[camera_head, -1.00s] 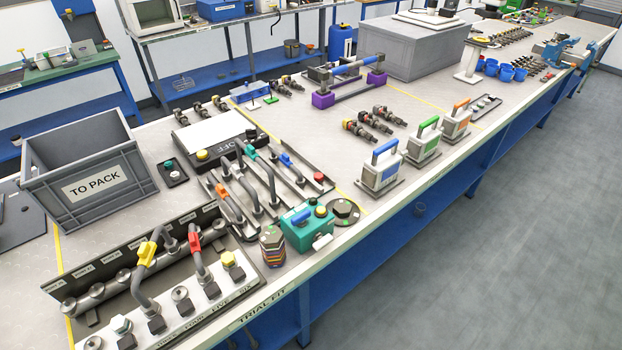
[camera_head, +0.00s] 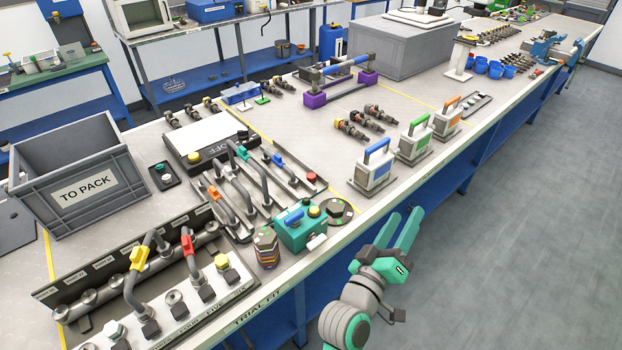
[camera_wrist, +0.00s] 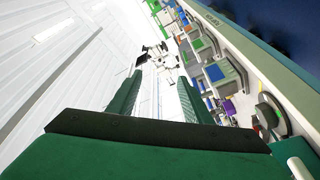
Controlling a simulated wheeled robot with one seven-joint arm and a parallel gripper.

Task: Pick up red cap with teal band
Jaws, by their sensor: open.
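My gripper (camera_head: 404,214) is open and empty, with its green fingers raised past the bench's front edge, over the floor side. In the wrist view my gripper (camera_wrist: 160,76) has nothing between its fingers. A small red cap (camera_head: 311,177) shows at the right end of a metal rail on the bench, left of my gripper; I cannot make out a teal band on it. The wrist view shows neither clearly.
A teal box (camera_head: 300,232), a stack of banded hex pieces (camera_head: 266,247) and a dark hex piece (camera_head: 338,210) stand near the front edge. Blue (camera_head: 375,168), green (camera_head: 415,141) and orange (camera_head: 446,123) handled units stand beyond. The "TO PACK" crate (camera_head: 83,192) is at left. The aisle floor (camera_head: 500,250) is clear.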

